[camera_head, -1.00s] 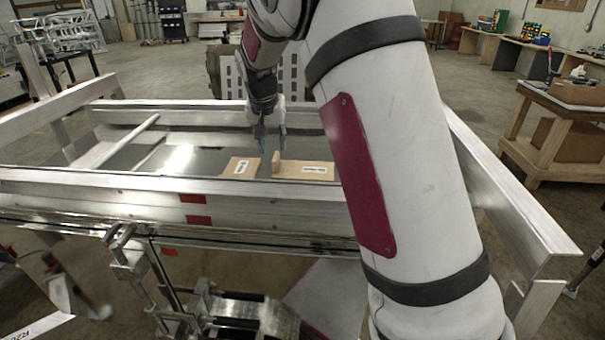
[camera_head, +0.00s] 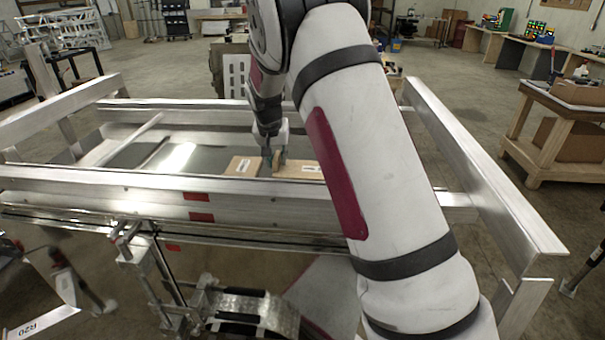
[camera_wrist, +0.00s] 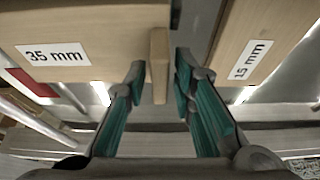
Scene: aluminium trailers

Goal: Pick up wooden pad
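In the head view, the lipped pad (camera_head: 300,169) is right and the other (camera_head: 243,166) left. My gripper (camera_wrist: 160,68) is open, its teal fingers on either side of the lip, with gaps visible. In the head view, my gripper (camera_head: 276,160) is low at the pads and partly covers the lip.
The trailer's near rail (camera_head: 120,187) runs in front of the pads, and a side rail (camera_head: 490,180) stands to the right. A wooden workbench (camera_head: 560,110) is further right. The trailer bed left of the pads is mostly open, with a cross bar (camera_head: 130,140).

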